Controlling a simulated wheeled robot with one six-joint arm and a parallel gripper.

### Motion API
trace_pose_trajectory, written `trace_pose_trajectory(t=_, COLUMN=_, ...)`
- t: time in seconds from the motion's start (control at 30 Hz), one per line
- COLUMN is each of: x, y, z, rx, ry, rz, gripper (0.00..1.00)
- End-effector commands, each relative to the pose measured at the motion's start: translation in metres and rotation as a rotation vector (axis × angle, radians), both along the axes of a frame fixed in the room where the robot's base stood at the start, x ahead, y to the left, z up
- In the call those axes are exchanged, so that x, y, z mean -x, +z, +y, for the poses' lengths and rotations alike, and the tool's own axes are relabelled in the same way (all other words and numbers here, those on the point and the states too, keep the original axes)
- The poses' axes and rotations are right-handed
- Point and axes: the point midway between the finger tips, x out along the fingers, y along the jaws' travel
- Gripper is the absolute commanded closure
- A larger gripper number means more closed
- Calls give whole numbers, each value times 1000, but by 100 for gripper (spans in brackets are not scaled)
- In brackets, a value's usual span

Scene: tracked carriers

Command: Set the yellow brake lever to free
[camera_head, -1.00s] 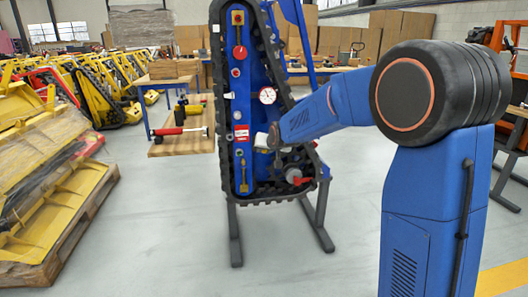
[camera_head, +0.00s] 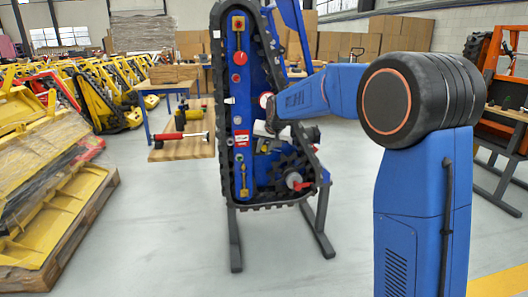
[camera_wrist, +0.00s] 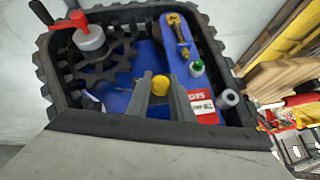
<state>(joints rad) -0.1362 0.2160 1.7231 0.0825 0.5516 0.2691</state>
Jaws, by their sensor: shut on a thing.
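A yellow round knob (camera_wrist: 160,86), which looks like the end of the yellow brake lever, sits between the two grey fingers of my gripper (camera_wrist: 160,80) in the wrist view. The fingers are shut on it. In the head view my gripper (camera_head: 262,129) is at the front of the blue panel (camera_head: 239,105), just below the white gauge (camera_head: 265,99), which it partly covers. The lever's shaft, pivot and any position marks are hidden, so I cannot tell its setting.
A red-handled valve (camera_wrist: 76,20), a toothed wheel (camera_wrist: 110,65), a brass lever (camera_wrist: 178,35), a green button (camera_wrist: 196,68) and a red-and-white label (camera_wrist: 202,103) are around the knob. A black track (camera_wrist: 140,132) rims the panel. The floor in front is clear.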

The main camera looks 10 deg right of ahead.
Motion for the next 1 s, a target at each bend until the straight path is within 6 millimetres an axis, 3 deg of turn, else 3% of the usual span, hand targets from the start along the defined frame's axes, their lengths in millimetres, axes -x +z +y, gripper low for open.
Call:
trace_pose_trajectory(t=0.67, x=-3, y=5, z=0, rx=0, ry=-1, rz=46, gripper=100)
trace_pose_trajectory(t=0.7, x=-3, y=5, z=0, rx=0, ry=-1, rz=46, gripper=75)
trace_pose_trajectory(t=0.77, x=-3, y=5, z=0, rx=0, ry=-1, rz=46, gripper=61)
trace_pose_trajectory(t=1.0, x=-3, y=4, z=0, rx=0, ry=0, rz=49, gripper=61)
